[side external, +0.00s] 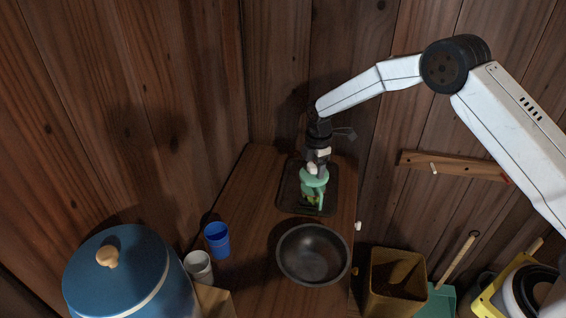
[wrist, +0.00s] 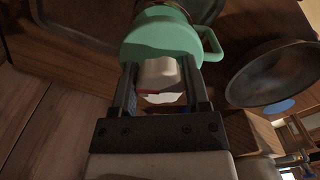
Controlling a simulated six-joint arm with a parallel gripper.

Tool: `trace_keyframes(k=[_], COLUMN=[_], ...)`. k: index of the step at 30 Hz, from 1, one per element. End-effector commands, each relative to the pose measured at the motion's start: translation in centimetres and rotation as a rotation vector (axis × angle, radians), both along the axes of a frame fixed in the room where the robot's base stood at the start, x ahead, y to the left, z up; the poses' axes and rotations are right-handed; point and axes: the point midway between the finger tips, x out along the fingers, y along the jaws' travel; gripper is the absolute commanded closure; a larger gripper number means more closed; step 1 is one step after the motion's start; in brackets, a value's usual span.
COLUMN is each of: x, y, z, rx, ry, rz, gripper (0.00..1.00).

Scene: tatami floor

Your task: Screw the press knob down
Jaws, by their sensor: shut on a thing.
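The press is a mint-green body (side external: 313,186) with a side handle, standing on a dark tray (side external: 287,190) on the wooden counter. Its green top (wrist: 160,36) and handle show in the wrist view. The pale press knob (wrist: 160,74) sits on the top, between my gripper's two dark fingers. My gripper (side external: 317,164) points down over the press and is shut on the knob. The fingers and wrist hide part of the knob in the side view. How far the knob is screwed down cannot be told.
A dark bowl (side external: 313,279) stands in front of the tray; it also shows in the wrist view (wrist: 262,82). A blue cup (side external: 217,240) and a white cup (side external: 199,268) stand at the left edge. Wooden walls rise close behind. A bin (side external: 393,293) stands right of the counter.

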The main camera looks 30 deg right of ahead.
Motion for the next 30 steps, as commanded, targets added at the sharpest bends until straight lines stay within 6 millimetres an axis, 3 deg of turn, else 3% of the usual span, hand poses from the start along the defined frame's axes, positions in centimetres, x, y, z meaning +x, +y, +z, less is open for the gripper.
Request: trace_keyframes(k=[1, 30], x=[-0.36, -0.31], y=[0.44, 0.19], z=[-0.74, -0.71], rx=[0.006, 0.004], ry=[0.009, 0.008], rz=[-0.02, -0.756], gripper=[0.73, 0.73])
